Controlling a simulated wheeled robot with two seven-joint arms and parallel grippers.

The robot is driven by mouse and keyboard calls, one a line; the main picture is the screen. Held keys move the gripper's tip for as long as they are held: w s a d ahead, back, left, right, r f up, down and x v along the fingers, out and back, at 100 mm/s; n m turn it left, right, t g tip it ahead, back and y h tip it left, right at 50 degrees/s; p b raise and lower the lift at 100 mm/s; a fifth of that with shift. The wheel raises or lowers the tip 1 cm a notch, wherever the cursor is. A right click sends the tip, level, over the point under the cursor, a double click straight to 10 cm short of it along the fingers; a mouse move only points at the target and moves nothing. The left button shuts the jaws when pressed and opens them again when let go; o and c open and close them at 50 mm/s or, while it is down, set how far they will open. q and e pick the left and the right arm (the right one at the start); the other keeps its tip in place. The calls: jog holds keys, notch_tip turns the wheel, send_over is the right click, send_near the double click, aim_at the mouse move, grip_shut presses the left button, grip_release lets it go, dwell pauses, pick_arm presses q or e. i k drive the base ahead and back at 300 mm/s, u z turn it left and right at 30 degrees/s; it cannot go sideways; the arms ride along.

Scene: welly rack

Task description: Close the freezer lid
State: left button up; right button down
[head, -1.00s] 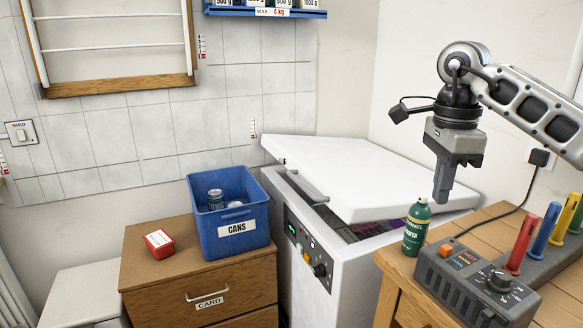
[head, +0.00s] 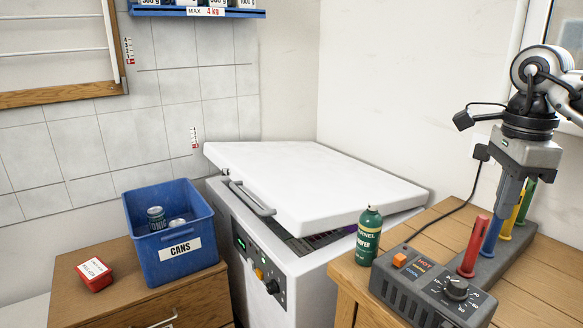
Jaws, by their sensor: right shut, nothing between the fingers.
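The white freezer (head: 275,270) stands against the back corner, with a control panel on its front. Its white lid (head: 310,180) is slightly raised, with a dark gap and some contents showing under its front right edge. A grey handle (head: 250,200) is on the lid's front left edge. My right gripper (head: 501,232) is shut and empty, pointing down over the boot-warmer-like unit at the right, well apart from the lid. My left gripper is not in view.
A green bottle (head: 369,236) stands on the wooden bench (head: 540,275), close to the lid's right corner. A grey control box (head: 430,285) with coloured pegs and a cord is beside it. A blue CANS bin (head: 165,262) and red tin (head: 94,275) sit on the drawer unit at left.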

aim_at(309, 188)
jog(key=i, duration=1)
jog(key=u, duration=1.6)
